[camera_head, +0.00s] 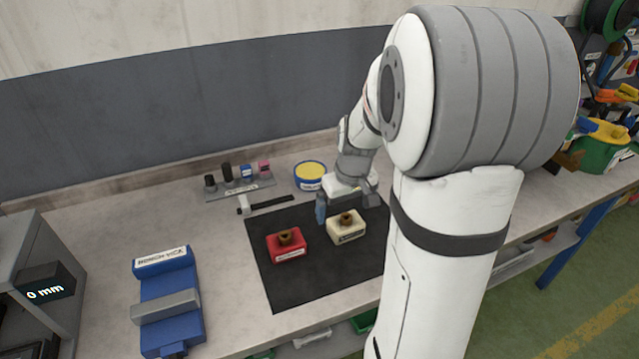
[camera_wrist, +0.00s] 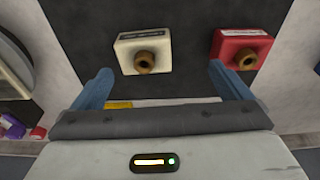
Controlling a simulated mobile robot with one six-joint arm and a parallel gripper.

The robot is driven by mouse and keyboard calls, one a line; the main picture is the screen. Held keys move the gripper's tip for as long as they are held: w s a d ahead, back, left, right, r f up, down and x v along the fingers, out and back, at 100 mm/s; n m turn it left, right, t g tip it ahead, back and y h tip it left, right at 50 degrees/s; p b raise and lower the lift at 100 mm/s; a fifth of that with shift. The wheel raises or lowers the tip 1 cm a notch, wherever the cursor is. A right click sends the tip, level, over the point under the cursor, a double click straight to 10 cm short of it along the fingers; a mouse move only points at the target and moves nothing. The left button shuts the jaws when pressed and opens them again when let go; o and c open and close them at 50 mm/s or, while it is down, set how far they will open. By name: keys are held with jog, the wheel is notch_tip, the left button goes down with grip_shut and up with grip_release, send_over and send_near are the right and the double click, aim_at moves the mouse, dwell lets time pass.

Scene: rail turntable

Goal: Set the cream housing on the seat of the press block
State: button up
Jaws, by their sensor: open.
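The cream housing (camera_head: 346,236) stands on the black mat (camera_head: 313,279), with a brown, brass-like round boss on top. In the wrist view, the cream housing (camera_wrist: 124,53) lies ahead of the jaws, left of centre. My gripper (camera_head: 346,201) is open and empty behind it. Its blue fingers are spread wide in the wrist view (camera_wrist: 162,84), with the housing beyond their tips and apart from them. A similar red housing (camera_head: 285,250) stands left of the cream one. I cannot make out a press block with a seat; my arm hides part of the bench.
A blue vice (camera_head: 168,284) and a grey cabinet (camera_head: 27,250) with a "0 mm" display are at left. A hammer (camera_head: 268,204), a rack of small items (camera_head: 240,189) and a round yellow-topped tin (camera_head: 310,170) stand behind the mat. The mat's front is clear.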

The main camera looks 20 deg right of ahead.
aim_at(345, 221)
jog(key=w+d+f, duration=0.1)
jog(key=d+f, duration=0.1)
jog(key=d, duration=0.1)
jog(key=shift+w+f, duration=0.15)
jog(key=shift+w, duration=0.25)
jog(key=shift+w+a+f+p, duration=0.1)
jog(key=shift+w+f+p, duration=0.1)
jog(key=shift+f, duration=0.45)
jog(key=shift+w+f+p, duration=0.1)
jog(key=shift+f+p, duration=0.1)
jog(key=shift+f, duration=0.4)
jog(key=f, duration=0.3)
jog(key=w+f+p, duration=0.1)
jog(key=shift+w+a+f, duration=0.1)
jog(key=shift+a+f, duration=0.15)
jog(key=shift+f, duration=0.1)
jog(key=c, duration=1.5)
